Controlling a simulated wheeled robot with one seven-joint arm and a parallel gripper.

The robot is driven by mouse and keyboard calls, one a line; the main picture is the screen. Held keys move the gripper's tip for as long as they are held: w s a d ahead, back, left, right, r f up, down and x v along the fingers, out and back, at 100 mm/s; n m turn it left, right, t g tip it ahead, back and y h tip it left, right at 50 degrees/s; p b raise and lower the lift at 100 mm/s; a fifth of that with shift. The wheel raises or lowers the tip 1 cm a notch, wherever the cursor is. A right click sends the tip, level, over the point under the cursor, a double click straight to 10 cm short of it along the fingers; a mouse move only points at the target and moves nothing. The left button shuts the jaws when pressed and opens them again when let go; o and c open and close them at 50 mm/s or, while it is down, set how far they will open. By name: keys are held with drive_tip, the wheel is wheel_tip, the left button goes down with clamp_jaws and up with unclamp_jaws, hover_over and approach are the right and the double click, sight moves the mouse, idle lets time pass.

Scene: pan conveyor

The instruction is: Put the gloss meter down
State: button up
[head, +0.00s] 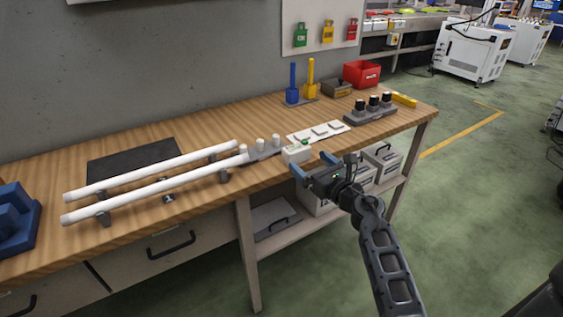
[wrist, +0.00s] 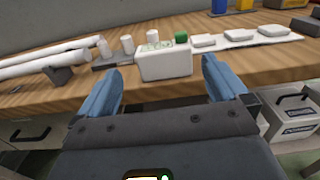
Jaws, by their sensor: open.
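The gloss meter appears to be the small white box with a green button (head: 297,153) on the wooden bench, near its front edge. In the wrist view the white box (wrist: 165,64) stands upright on the bench top, between and just beyond my fingertips. My gripper (head: 312,164) is open, with its blue fingers apart on either side of the box. In the wrist view a gap shows between the box and each finger of my gripper (wrist: 162,78). The box's underside contact is seen only along its front edge.
A white strip with pads (head: 318,132) lies just behind. Black-knobbed blocks (head: 373,108) and a red bin (head: 361,74) stand farther right. Bare wood (head: 190,128) shows behind the rollers.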

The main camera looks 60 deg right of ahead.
sight(301, 151)
drive_tip(key=x, duration=0.3)
drive_tip(key=p+x, duration=0.1)
drive_tip(key=x, duration=0.2)
drive_tip(key=shift+w+d+r, duration=0.15)
drive_tip(key=shift+d+r, duration=0.05)
drive_tip(key=shift+d, duration=0.1)
drive_tip(key=shift+c, duration=0.3)
drive_tip(key=shift+r, duration=0.1)
drive_tip(key=c, duration=1)
